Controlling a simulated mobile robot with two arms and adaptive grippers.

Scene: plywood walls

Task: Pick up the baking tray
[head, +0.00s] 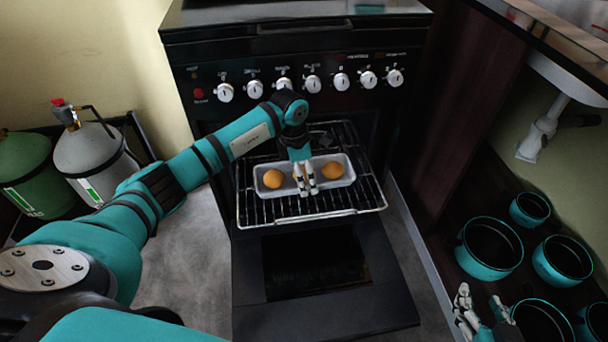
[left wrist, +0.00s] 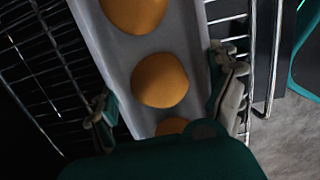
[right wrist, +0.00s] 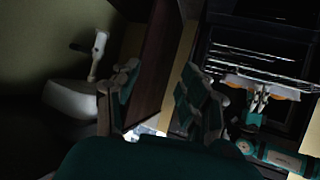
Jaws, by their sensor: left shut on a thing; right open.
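The baking tray (head: 348,178) is a shallow grey tray with orange-brown buns in it. It sits on the wire oven rack (head: 250,214), which stands out of the oven. My left gripper (head: 305,190) comes down over the tray's middle and hides part of it. In the left wrist view its fingers lie on either side of the tray (left wrist: 115,62), shut across its width. Buns show between the fingers there (left wrist: 160,80). My right gripper (head: 483,306) is open and empty at the lower right, above the teal pots. Its spread fingers also show in the right wrist view (right wrist: 160,92).
The oven door (head: 350,315) is folded down below the rack. Knobs line the oven front above it. Several teal pots (head: 490,250) stand at the right under a counter. Gas cylinders (head: 92,155) stand at the left.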

